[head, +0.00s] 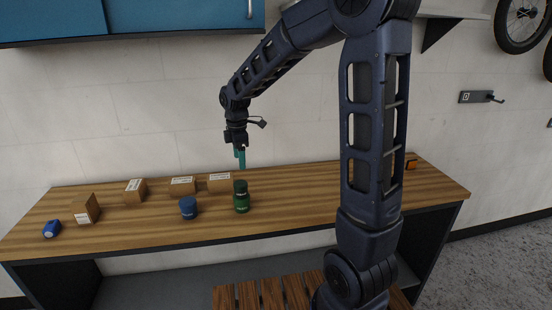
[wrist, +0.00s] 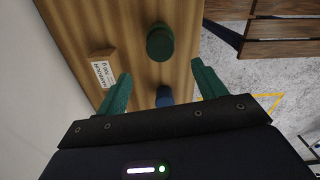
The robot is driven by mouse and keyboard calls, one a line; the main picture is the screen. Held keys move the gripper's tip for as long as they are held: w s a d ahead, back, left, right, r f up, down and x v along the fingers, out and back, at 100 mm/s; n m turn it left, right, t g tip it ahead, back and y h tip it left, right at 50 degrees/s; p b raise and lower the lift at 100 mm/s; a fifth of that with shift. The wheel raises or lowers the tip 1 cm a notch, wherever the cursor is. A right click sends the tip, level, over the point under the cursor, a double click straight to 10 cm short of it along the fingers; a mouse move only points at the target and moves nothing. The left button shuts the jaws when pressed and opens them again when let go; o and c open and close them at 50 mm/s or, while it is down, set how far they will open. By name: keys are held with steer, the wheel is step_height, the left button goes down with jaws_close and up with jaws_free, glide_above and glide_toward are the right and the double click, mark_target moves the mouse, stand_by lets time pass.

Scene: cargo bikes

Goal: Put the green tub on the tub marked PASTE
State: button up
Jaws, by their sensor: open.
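A dark green tub (head: 240,187) stands upright on top of a brighter green tub (head: 242,204) on the wooden bench, so the two look like one stack. In the wrist view the green stack (wrist: 160,42) shows from above, beyond the fingertips. A blue tub (head: 188,208) stands to its left on the bench, and it also shows in the wrist view (wrist: 164,96), between the fingers. The labels are too small to read, so I cannot tell which tub is marked PASTE. My gripper (head: 240,158) is open and empty, pointing down above the bench and above the stack in the picture.
Several cardboard boxes (head: 182,186) stand along the back of the bench (head: 300,196). A small blue object (head: 52,229) lies at the far left. A blue cabinet (head: 185,16) hangs above. The bench right of the green stack is largely clear. A slatted wooden surface (head: 262,295) is in front.

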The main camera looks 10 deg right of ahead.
steer(key=s+d+r+m+t, duration=0.1)
steer(key=s+d+r+m, duration=0.35)
steer(key=d, duration=0.25)
steer(key=s+d+r+m+t, duration=0.1)
steer(key=s+d+r+m, duration=0.3)
steer(key=d, duration=0.3)
steer(key=s+d+m+t, duration=0.2)
steer(key=s+d+m, duration=0.7)
steer(key=s+m, duration=0.2)
steer(key=shift+s+d+r+t, duration=0.2)
steer(key=shift+s+d+t, duration=0.1)
steer(key=shift+s, duration=0.5)
